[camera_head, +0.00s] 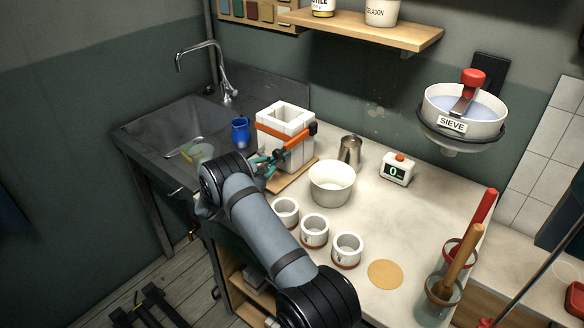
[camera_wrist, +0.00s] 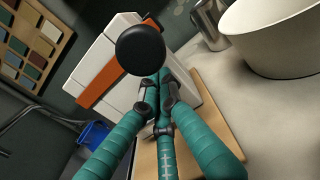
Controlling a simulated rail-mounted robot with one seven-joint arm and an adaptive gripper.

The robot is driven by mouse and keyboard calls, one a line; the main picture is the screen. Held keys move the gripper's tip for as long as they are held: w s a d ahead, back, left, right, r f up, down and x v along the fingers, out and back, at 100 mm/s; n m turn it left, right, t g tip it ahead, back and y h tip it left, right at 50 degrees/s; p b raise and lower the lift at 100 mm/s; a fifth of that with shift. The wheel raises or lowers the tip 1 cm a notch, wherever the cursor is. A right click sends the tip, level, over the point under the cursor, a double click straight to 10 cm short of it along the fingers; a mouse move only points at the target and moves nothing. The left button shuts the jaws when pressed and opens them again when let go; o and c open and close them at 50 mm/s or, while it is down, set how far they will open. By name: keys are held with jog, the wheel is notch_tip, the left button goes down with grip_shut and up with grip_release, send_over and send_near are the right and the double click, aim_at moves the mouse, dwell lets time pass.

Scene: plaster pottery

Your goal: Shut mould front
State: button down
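The white block-shaped plaster mould (camera_head: 285,118) stands on a wooden board (camera_head: 293,177) beside the sink. It is open at the top. An orange bar (camera_head: 299,136) crosses its near side; it also shows in the wrist view (camera_wrist: 112,76). A round black knob (camera_wrist: 140,48) stands out in front of the bar in the wrist view. My gripper (camera_head: 271,161) is at the mould's near face. Its teal fingers (camera_wrist: 160,82) come together beside and behind the knob. The knob hides the fingertips, so I cannot tell whether they hold anything.
A white bowl (camera_head: 332,183) and a metal jug (camera_head: 350,151) stand right of the mould. Several small white moulds (camera_head: 314,231) line the table front. A blue cup (camera_head: 241,132) stands left, by the sink (camera_head: 178,125). The table is clear around the timer (camera_head: 397,170).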

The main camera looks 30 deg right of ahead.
jog(key=shift+w+d, duration=0.1)
jog(key=shift+d, duration=0.1)
jog(key=shift+r, duration=0.2)
jog(key=b+v, duration=0.1)
jog(key=v, duration=1.3)
jog(key=shift+b, duration=0.35)
jog(key=shift+a, duration=0.1)
jog(key=p+x, duration=0.2)
jog(key=x, duration=1.1)
jog(key=shift+f, duration=0.2)
jog(key=shift+w+d+r, duration=0.15)
jog(key=shift+w+d, duration=0.05)
jog(key=shift+d, duration=0.25)
